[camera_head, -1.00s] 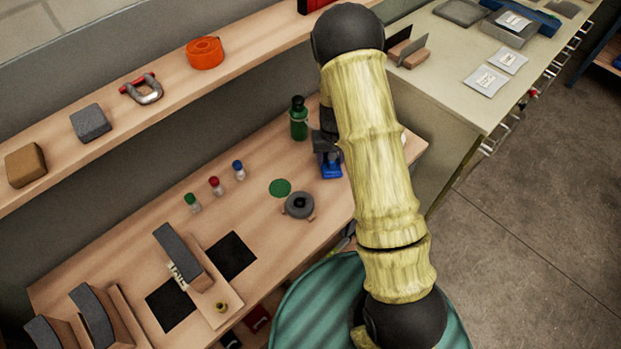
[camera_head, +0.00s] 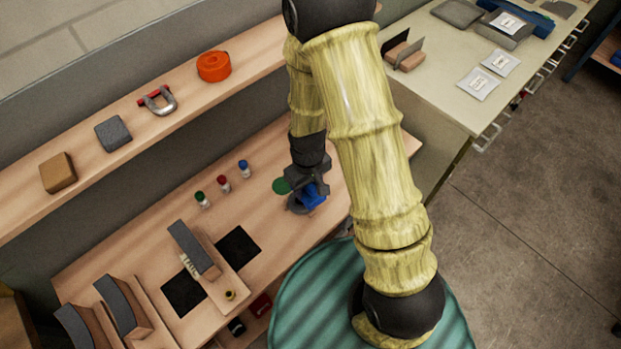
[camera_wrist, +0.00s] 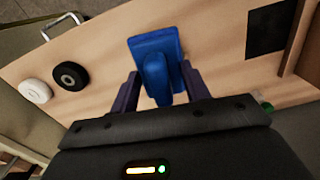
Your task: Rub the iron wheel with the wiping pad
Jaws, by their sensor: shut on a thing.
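My gripper (camera_head: 308,185) is shut on the handle of the blue wiping pad (camera_head: 314,198). In the wrist view the pad (camera_wrist: 153,46) sits between the two fingers (camera_wrist: 159,80), its flat base pointing away from me. In the head view the pad is over a grey wheel (camera_head: 295,208), of which only an edge shows. Whether pad and wheel touch I cannot tell. The wrist view also shows a dark wheel with a pale hub (camera_wrist: 71,76) and a white wheel (camera_wrist: 35,91) on the bench; which wheel is iron I cannot tell for certain.
A green disc (camera_head: 281,186) lies left of the gripper. Several small capped bottles (camera_head: 223,184) stand further left. Black squares (camera_head: 238,248) and a wooden block with a grey curved top (camera_head: 195,249) are nearer. A shelf (camera_head: 185,121) runs behind.

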